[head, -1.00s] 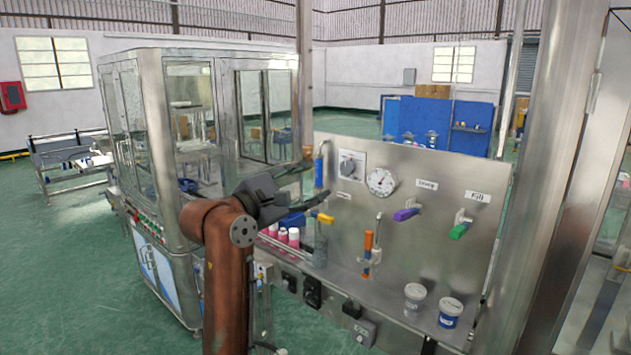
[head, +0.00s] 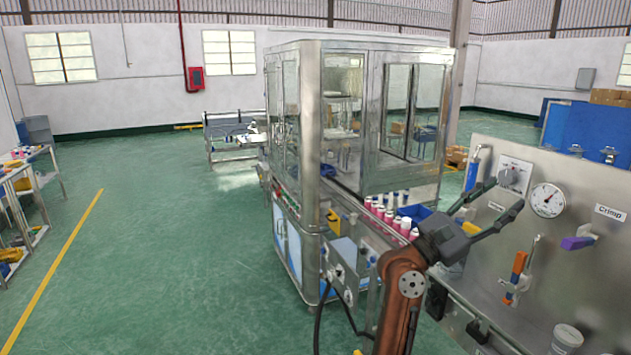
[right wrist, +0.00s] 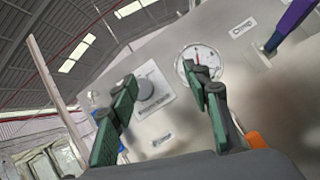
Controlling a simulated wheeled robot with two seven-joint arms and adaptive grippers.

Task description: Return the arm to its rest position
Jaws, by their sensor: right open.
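My right arm (head: 402,300) is brown and rises from the bottom of the head view. Its dark right gripper (head: 503,203) is open and empty, with its two fingers spread apart in front of the steel panel (head: 590,190). In the right wrist view the green-padded fingers (right wrist: 165,112) stand apart with nothing between them. Behind them show the panel's round knob and the pressure gauge (right wrist: 199,62). My left gripper is not in view.
A glass-walled steel machine (head: 320,150) stands left of the arm. Pink cans (head: 390,215) and a blue bin (head: 414,212) are behind the gripper. A purple-handled valve (head: 577,243) and an orange-handled tool (head: 518,265) are on the panel. Green floor at left is open.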

